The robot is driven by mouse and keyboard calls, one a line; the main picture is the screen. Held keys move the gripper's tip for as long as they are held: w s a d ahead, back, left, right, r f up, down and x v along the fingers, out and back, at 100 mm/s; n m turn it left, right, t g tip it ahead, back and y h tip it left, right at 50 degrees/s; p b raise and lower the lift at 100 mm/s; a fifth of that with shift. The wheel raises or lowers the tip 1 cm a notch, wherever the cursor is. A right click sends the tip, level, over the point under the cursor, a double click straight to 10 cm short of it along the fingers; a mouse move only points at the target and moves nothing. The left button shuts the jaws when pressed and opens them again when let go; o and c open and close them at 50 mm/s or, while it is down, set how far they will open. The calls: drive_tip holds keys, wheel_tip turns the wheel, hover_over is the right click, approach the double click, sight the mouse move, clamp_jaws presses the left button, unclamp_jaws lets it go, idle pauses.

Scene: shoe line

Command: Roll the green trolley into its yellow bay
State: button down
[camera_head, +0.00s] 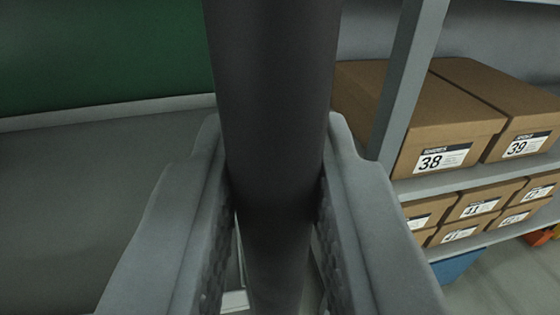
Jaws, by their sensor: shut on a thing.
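A thick dark grey round bar (275,55) runs upright through the middle of the view, from the top edge to the bottom. My gripper (272,145) is shut on this bar, with one grey finger against each side. The rest of what the bar belongs to is out of view or hidden behind it and the fingers, so I cannot tell from this view that it is the trolley. No green trolley body and no yellow bay can be made out.
Grey shelving (410,75) stands on the right, holding brown shoe boxes (450,110) labelled 38 and 39, with several smaller boxes (470,207) below. A blue item (458,266) sits under it. A green panel (100,50) rises at upper left above a plain grey surface (90,190).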

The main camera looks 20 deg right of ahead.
idle(0.3)
drive_tip(key=c, duration=1.3)
unclamp_jaws()
drive_tip(key=v, duration=1.7)
drive_tip(key=shift+s, duration=0.25)
